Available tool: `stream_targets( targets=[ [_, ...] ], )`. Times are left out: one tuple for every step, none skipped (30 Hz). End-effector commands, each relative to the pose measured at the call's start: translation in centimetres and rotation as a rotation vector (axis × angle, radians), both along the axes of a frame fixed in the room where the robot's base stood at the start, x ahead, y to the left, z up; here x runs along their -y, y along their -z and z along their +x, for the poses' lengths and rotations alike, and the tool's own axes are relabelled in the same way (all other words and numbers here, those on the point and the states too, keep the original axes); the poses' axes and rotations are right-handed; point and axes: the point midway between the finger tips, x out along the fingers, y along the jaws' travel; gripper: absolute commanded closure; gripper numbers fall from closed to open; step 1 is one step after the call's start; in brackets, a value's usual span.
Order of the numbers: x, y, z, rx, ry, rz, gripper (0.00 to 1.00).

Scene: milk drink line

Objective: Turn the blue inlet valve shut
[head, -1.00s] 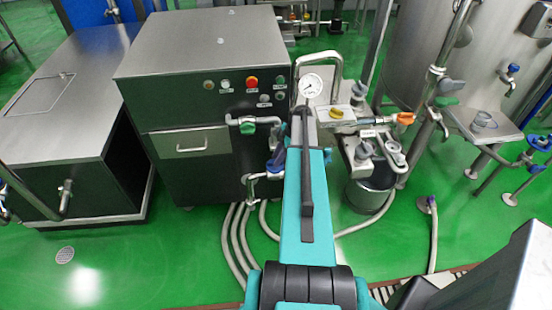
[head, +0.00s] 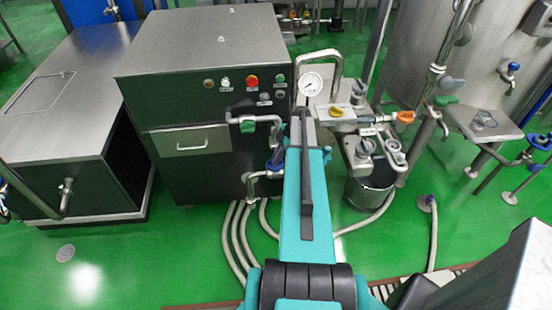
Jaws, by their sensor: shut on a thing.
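A blue valve handle (head: 275,160) sits on the pipework at the front right of the dark machine cabinet (head: 190,90), just left of my teal arm (head: 305,215). Its right side is close to the arm's edge and partly covered by it. My arm reaches forward from the bottom middle, up to the pressure gauge (head: 311,84). My gripper is hidden behind the arm, so I cannot see its jaws or what they touch. Other blue handles show at the far right, on the tank outlet (head: 513,68) and on a low pipe (head: 540,142).
A green-handled valve (head: 247,125) sits left of the blue one. Yellow (head: 337,112) and orange (head: 405,117) handles are on the pipe to the right, above a bucket (head: 370,190). Hoses (head: 232,235) run over the green floor. A steel tank (head: 420,50) stands at the right.

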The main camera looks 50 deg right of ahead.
Motion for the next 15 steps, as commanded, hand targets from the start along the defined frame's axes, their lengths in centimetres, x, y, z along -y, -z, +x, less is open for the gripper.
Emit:
stream_targets(
  targets=[
    [0.05,0.03,0.02,0.002,0.007,-0.002,1.00],
    [0.04,0.04,0.02,0.002,0.011,-0.002,1.00],
    [0.03,0.06,0.01,0.002,0.019,-0.002,1.00],
    [0.03,0.08,0.00,0.002,0.024,-0.002,1.00],
    [0.01,0.10,-0.01,0.003,0.032,-0.003,1.00],
    [-0.01,0.13,-0.02,0.003,0.044,-0.002,1.00],
    [-0.02,0.16,-0.04,0.003,0.054,-0.003,1.00],
    [-0.04,0.19,-0.06,0.003,0.064,-0.002,1.00],
    [-0.07,0.23,-0.09,0.002,0.081,-0.002,1.00],
    [-0.10,0.26,-0.10,0.003,0.093,-0.002,1.00],
    [-0.11,0.28,-0.12,0.003,0.109,-0.002,1.00],
    [-0.13,0.31,-0.14,0.003,0.129,-0.003,1.00],
    [-0.15,0.33,-0.15,0.003,0.148,-0.003,1.00],
    [-0.16,0.33,-0.16,0.003,0.164,-0.004,1.00],
    [-0.16,0.33,-0.16,0.003,0.191,-0.004,1.00]
  ],
)
